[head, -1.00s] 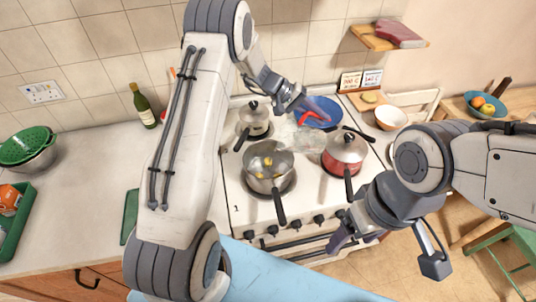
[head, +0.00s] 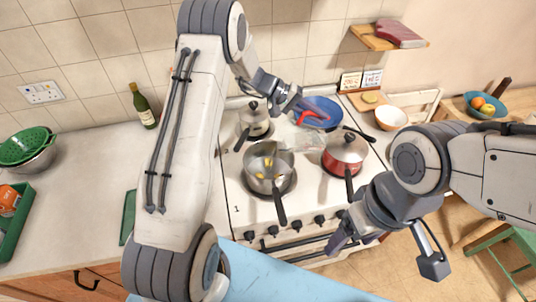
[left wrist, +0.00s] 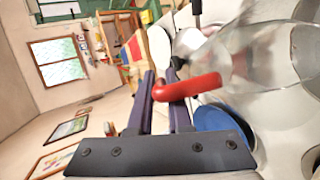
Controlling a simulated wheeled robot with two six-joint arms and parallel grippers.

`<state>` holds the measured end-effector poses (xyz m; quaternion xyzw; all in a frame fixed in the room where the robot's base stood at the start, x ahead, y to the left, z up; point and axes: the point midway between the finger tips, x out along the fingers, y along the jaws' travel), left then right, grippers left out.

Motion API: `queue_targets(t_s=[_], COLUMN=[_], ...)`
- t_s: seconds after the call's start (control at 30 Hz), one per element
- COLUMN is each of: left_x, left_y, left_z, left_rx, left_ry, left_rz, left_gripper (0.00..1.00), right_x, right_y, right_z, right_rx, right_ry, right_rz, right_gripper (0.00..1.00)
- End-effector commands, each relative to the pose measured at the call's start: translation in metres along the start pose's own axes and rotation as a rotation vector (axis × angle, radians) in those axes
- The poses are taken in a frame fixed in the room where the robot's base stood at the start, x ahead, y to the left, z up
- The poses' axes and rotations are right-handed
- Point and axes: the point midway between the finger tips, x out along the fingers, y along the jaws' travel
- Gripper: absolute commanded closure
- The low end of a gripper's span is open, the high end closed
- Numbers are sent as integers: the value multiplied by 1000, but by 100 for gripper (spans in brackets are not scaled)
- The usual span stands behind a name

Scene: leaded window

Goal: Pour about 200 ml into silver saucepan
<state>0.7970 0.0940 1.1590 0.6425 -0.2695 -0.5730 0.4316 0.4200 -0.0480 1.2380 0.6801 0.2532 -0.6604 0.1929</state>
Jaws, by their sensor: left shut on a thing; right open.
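The silver saucepan (head: 252,179) stands on the front left of the white cooker, with several yellow pieces in it and its dark handle toward me. My left gripper (head: 296,108) is shut on the red handle of a clear jug (head: 306,143), behind and right of the saucepan. The jug looks tilted, with its left end at the saucepan's right rim. In the left wrist view the red handle (left wrist: 190,86) is between the fingers and the clear jug (left wrist: 258,55) lies sideways. Its liquid level cannot be made out. My right gripper (head: 350,238) is open and empty before the cooker's front right.
A red lidded pan (head: 345,148) stands right of the saucepan, a lidded silver pot (head: 254,118) behind left and a blue pan (head: 322,108) behind right. A green bottle (head: 142,104) is on the left worktop, which has clear room.

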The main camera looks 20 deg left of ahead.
Motion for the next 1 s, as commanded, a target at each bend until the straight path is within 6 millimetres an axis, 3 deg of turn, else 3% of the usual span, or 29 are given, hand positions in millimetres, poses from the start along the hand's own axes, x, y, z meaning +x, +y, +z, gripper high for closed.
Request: queue_targets(t_s=[1.0], left_x=[-8], left_y=[7], left_z=[2], left_rx=[35], left_ry=[10], left_rz=[81], left_gripper=[100], right_x=[3], right_y=[0], right_z=[0], right_rx=[1], right_ry=[0], right_rz=[0], right_gripper=[24])
